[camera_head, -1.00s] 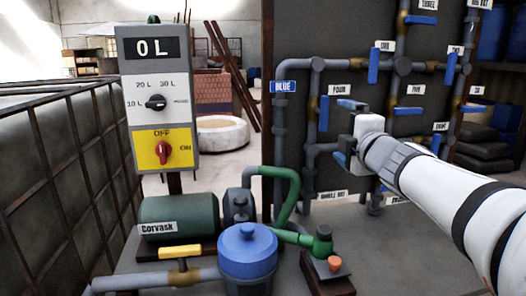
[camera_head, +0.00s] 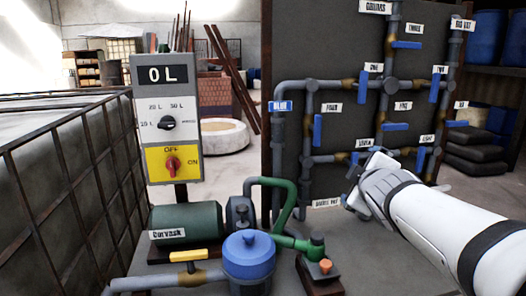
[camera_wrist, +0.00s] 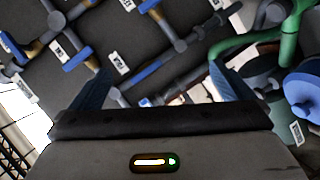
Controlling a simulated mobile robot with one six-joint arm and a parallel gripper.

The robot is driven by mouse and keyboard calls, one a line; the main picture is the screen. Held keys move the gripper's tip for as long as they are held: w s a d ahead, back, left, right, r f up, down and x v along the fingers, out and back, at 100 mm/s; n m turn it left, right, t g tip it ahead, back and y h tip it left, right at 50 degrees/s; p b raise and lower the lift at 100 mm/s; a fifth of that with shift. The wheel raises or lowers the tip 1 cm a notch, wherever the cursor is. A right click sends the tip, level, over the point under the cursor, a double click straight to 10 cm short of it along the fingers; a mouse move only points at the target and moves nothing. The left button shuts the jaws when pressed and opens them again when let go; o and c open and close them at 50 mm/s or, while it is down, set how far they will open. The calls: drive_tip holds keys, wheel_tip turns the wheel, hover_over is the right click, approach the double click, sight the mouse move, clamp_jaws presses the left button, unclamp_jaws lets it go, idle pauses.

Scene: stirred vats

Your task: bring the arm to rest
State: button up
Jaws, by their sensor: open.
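My gripper (camera_head: 357,180) is open and empty in front of the lower middle of the dark pipe board (camera_head: 340,60) in the head view. My white arm reaches in from the lower right. In the wrist view, the two dark blue fingers of my gripper (camera_wrist: 158,70) stand wide apart with nothing between them. Blue valve handles and grey pipes show beyond the fingers. Whether a finger touches a pipe or handle behind it, I cannot tell.
A control box (camera_head: 168,120) reading 0 L stands left of the board. On the bench are a green Corvask motor (camera_head: 186,226), a blue-lidded pot (camera_head: 249,250), a yellow-handled valve (camera_head: 188,255) and a green pipe (camera_head: 289,205). A caged tank (camera_head: 60,165) is at far left.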

drive_tip(key=s+a+f+m+g+y+p, duration=0.1)
drive_tip(key=s+a+f+m+g+p, duration=0.2)
drive_tip(key=s, duration=0.7)
drive_tip(key=s+a+f+m+g+y+p, duration=0.1)
drive_tip(key=s+a+f+m+g+p, duration=0.2)
drive_tip(key=s+m+g+p, duration=0.5)
drive_tip(key=s+f+p, duration=0.1)
drive_tip(key=s, duration=0.2)
drive_tip(key=shift+g+p, duration=0.3)
drive_tip(key=shift+g, duration=0.1)
drive_tip(key=shift+a, duration=0.1)
